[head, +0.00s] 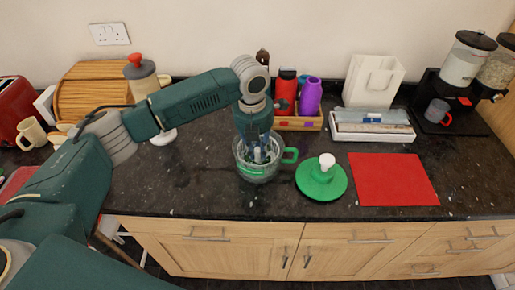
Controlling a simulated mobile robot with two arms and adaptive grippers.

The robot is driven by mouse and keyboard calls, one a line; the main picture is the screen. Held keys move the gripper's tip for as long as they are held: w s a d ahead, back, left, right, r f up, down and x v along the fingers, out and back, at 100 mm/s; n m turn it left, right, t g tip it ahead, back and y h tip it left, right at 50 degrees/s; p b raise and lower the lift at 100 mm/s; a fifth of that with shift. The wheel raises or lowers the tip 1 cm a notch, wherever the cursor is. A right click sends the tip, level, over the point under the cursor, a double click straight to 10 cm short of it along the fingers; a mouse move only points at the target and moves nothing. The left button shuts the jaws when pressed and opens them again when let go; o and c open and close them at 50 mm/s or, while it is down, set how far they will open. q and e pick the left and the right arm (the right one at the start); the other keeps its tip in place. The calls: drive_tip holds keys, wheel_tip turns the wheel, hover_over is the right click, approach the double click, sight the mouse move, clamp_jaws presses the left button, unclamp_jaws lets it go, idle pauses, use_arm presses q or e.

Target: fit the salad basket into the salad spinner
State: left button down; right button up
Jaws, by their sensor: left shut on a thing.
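The salad spinner (258,178) is a clear bowl with a green handle on its right, standing on the dark granite counter. My left gripper (261,156) points down into the bowl's mouth and is shut on the salad basket (270,154), which is mostly hidden by the gripper and the bowl wall. The basket appears to be inside the bowl; I cannot tell whether it rests on the bottom. The green lid (321,183) with a white knob lies on the counter just right of the spinner. My right gripper is not in view.
A red mat (392,180) lies to the right. Behind stand a wooden box of bottles (299,121), a white tray (371,126) and a dispenser stand (443,100). A bread box (95,88), a cream mug (31,134) and a red toaster (14,104) are at left. The counter's front is clear.

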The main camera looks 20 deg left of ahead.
use_arm(q)
drive_tip(key=c, duration=1.6)
unclamp_jaws()
drive_tip(key=shift+f, duration=0.1)
drive_tip(key=shift+r, duration=0.2)
drive_tip(key=r, duration=0.4)
drive_tip(key=r+b, duration=0.1)
drive_tip(key=r, duration=0.3)
drive_tip(key=s+r+b, duration=0.1)
drive_tip(key=r, duration=0.2)
drive_tip(key=shift+s+a+r, duration=0.1)
drive_tip(key=shift+a+r, duration=0.1)
drive_tip(key=shift+r, duration=0.2)
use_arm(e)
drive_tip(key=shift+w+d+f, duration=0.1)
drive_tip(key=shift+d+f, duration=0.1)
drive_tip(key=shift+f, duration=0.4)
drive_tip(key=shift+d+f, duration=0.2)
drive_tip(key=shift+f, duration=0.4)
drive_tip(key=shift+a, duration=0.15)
